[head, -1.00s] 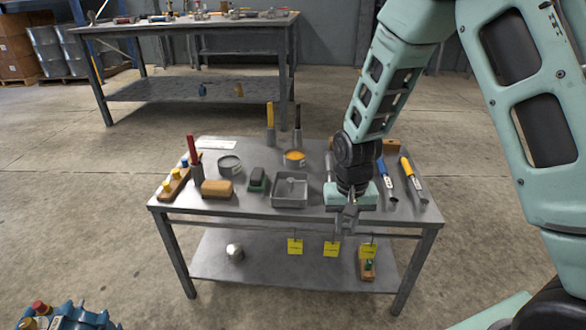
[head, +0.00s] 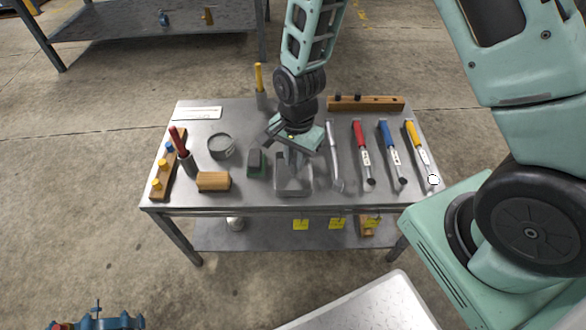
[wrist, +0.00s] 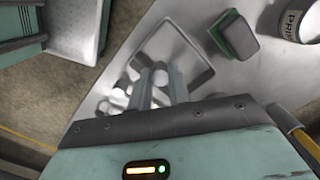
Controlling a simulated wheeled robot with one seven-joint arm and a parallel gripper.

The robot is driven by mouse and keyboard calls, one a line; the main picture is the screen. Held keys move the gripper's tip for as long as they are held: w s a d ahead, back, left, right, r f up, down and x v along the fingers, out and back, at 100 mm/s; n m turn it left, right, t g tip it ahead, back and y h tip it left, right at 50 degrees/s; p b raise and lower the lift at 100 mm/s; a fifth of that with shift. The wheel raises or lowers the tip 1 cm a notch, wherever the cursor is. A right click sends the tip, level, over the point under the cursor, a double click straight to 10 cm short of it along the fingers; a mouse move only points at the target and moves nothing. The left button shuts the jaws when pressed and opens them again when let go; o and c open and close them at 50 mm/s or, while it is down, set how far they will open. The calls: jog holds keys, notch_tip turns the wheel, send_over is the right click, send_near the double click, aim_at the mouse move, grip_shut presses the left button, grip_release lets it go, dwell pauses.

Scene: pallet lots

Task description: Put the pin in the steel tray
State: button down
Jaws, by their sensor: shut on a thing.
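The steel tray (head: 308,187) is a small, square, grey open box near the front middle of the table. My gripper (head: 292,162) is above it, pointing down, and partly covers it. In the wrist view, the tray's raised rim (wrist: 200,82) surrounds the area beyond my fingertips (wrist: 160,78). The gripper is shut on a small grey metal pin (wrist: 160,72), whose rounded end shows between the fingers. The rest of the pin is hidden. I cannot tell whether it touches the tray floor.
A green-and-black block (head: 257,162) stands just left of the tray, with a tan brush block (head: 214,181) and a grey can (head: 221,146) farther left. Right of it lie a silver tool (head: 334,157) and red (head: 361,150), blue (head: 391,152) and yellow (head: 418,152) handled tools.

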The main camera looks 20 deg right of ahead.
aim_at(295, 172)
jog(key=shift+f+b, duration=0.45)
jog(key=shift+f, duration=2)
jog(key=shift+f, duration=0.1)
jog(key=c, duration=1.3)
grip_release()
jog(key=r+p, duration=0.1)
jog(key=r, duration=0.3)
jog(key=r+p, duration=0.1)
jog(key=r, duration=0.3)
jog(key=r+p, duration=0.1)
jog(key=r, duration=0.3)
jog(key=shift+w+d+r, duration=0.1)
jog(key=shift+w+d, duration=0.05)
jog(key=shift+d, duration=0.1)
jog(key=s+a+r+n, duration=0.2)
jog(key=s+r+n, duration=0.6)
jog(key=s+n, duration=0.1)
jog(key=s+a+r+n, duration=0.3)
jog(key=s+r+n, duration=0.5)
jog(key=s+n, duration=0.2)
jog(key=shift+a, duration=0.35)
